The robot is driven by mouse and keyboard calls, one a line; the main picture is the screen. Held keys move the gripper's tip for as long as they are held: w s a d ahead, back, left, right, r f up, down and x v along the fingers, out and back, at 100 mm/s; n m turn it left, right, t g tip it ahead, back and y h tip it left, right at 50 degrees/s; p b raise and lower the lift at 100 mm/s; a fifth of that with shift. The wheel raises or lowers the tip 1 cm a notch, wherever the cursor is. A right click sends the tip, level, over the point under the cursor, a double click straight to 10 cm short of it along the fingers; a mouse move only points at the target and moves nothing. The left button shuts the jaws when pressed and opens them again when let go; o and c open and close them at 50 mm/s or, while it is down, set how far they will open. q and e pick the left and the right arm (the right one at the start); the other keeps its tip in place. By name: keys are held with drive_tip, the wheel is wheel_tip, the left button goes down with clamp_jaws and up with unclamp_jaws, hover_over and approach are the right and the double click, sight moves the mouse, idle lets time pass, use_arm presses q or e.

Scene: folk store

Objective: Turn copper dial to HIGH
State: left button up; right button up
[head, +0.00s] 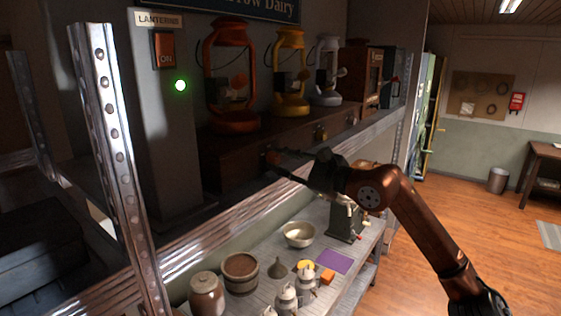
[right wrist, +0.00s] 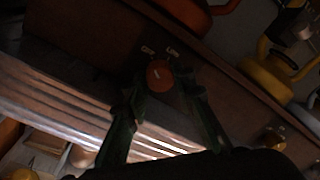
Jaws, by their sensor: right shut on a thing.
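The copper dial (right wrist: 159,76) is a round orange-copper knob on the front of the brown wooden base (head: 230,150) below the lanterns. In the right wrist view it sits at the upper middle with a pale pointer mark, and small white labels stand above it, too small to read surely. My right gripper (head: 274,155) reaches in from the right, and its fingers are shut on the copper dial. In the right wrist view the dark fingers come up from below to the dial. My left gripper is not in view.
Red (head: 232,85), yellow (head: 289,78) and silver (head: 327,75) lanterns stand on the base. A brass dial (head: 320,132) is to the right. A metal shelf post (head: 115,140) rises at left. Pots, a bowl (head: 299,234) and small cans crowd the lower shelf.

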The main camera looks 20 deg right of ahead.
clamp_jaws()
drive_tip(key=shift+m, duration=0.5)
drive_tip(key=m+b, duration=0.1)
drive_tip(key=m, duration=0.3)
drive_tip(key=shift+m, duration=0.3)
drive_tip(key=m+g+b, duration=0.1)
drive_tip(key=m, duration=0.4)
drive_tip(key=shift+r, duration=0.1)
drive_tip(key=m, duration=0.6)
drive_tip(key=shift+r+y, duration=0.1)
drive_tip(key=shift+y, duration=0.2)
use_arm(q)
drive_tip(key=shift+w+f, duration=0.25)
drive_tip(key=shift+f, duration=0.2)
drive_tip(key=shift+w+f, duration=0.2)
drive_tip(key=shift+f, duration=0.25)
use_arm(e)
drive_tip(key=m, duration=0.6)
drive_tip(key=shift+d+g+y, duration=0.1)
drive_tip(key=shift+g+y, duration=0.2)
drive_tip(key=o, duration=0.9)
unclamp_jaws()
drive_tip(key=shift+c, duration=0.2)
